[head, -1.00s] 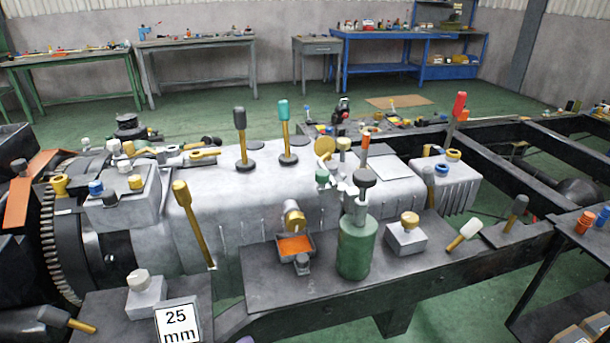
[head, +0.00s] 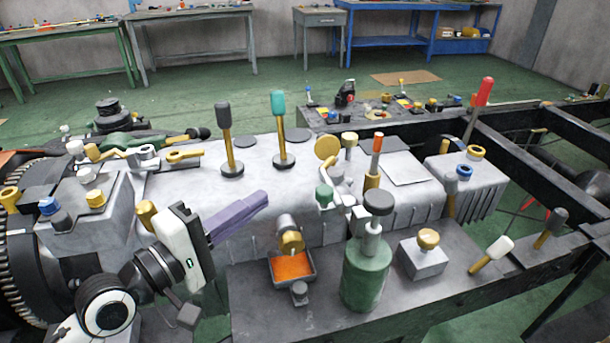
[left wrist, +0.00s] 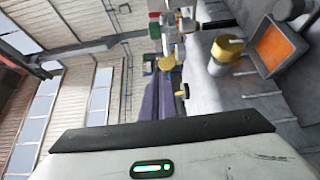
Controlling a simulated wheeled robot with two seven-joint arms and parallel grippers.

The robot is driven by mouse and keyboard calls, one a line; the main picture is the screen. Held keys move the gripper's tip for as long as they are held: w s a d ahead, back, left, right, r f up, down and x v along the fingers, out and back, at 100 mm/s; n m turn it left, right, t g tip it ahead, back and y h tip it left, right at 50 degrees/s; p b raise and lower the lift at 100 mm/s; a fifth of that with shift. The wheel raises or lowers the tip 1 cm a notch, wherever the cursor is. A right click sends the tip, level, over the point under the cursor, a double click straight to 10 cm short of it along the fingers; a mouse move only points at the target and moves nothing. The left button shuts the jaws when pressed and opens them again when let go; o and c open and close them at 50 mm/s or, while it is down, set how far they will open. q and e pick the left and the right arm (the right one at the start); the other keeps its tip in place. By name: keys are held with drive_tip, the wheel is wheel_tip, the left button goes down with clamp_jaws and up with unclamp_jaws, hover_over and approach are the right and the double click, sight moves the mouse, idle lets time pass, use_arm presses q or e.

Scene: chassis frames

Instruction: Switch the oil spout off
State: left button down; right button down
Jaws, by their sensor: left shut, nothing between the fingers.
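A grey spout with a brass knob (head: 291,242) sticks out of the side of the grey housing (head: 340,222). Below it a small dark tray (head: 312,268) holds orange liquid. In the left wrist view the brass knob (left wrist: 228,47) and the tray (left wrist: 302,45) show at the upper right. My left gripper (head: 266,196) has purple fingers, shut and empty. In the head view its tips are left of and above the knob, apart from it. In the left wrist view the fingers (left wrist: 166,98) are partly hidden by the gripper's body. My right gripper is not in view.
A green can (head: 364,275) with a dark top stands right of the tray. A grey block with a brass cap (head: 428,240) sits farther right. Two upright levers (head: 225,130) (head: 279,125) rise from the housing behind my gripper.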

use_arm(q)
drive_tip(key=p, duration=0.1)
approach(328, 178)
drive_tip(key=shift+w+d+r, duration=0.7)
drive_tip(key=shift+w+d, duration=0.2)
drive_tip(key=shift+d, duration=0.05)
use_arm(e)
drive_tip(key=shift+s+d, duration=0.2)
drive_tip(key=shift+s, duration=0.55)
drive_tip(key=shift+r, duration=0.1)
